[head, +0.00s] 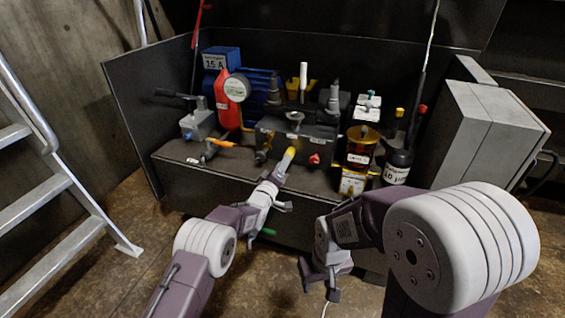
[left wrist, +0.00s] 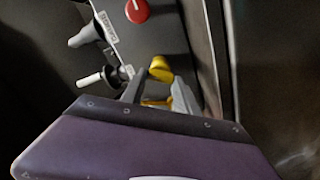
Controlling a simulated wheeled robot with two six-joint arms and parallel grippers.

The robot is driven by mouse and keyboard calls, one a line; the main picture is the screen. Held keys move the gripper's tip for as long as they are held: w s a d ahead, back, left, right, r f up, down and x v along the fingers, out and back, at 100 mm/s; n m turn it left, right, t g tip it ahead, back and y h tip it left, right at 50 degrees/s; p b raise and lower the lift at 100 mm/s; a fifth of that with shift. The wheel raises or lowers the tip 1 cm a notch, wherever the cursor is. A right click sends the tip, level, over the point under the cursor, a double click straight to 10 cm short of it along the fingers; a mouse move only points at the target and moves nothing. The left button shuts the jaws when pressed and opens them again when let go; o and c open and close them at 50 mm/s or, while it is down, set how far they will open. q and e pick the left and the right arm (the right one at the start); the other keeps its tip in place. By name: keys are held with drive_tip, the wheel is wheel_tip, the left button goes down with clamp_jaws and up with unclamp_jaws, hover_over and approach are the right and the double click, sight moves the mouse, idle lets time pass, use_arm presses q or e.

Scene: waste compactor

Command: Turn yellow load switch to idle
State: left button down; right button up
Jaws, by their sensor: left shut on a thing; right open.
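The yellow load switch (head: 289,154) shows in the head view as a pale yellow handle sticking up at the front edge of the machine. My left gripper (head: 276,179) is shut on it from the front. In the left wrist view the rounded yellow end of the switch (left wrist: 160,69) shows beyond my left fingers (left wrist: 159,93), and more yellow shows between them. The idle mark and the switch's base cannot be made out. My right gripper (head: 320,280) is open and empty, low in front of the machine.
A red knob (left wrist: 137,11) and a white-tipped lever (left wrist: 90,80) are near the switch in the left wrist view. A dark valve block (head: 300,135), red gauge body (head: 229,105) and amber jar (head: 361,146) crowd the machine top. A ladder (head: 55,195) stands left.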

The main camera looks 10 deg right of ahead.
use_arm(q)
drive_tip(key=n, duration=0.2)
drive_tip(key=shift+n+p, duration=0.35)
drive_tip(key=shift+n, duration=0.05)
drive_tip(key=shift+f+n+p, duration=0.15)
drive_tip(key=shift+n+p, duration=0.2)
drive_tip(key=shift+n, duration=1.55)
drive_tip(key=c, duration=0.9)
unclamp_jaws()
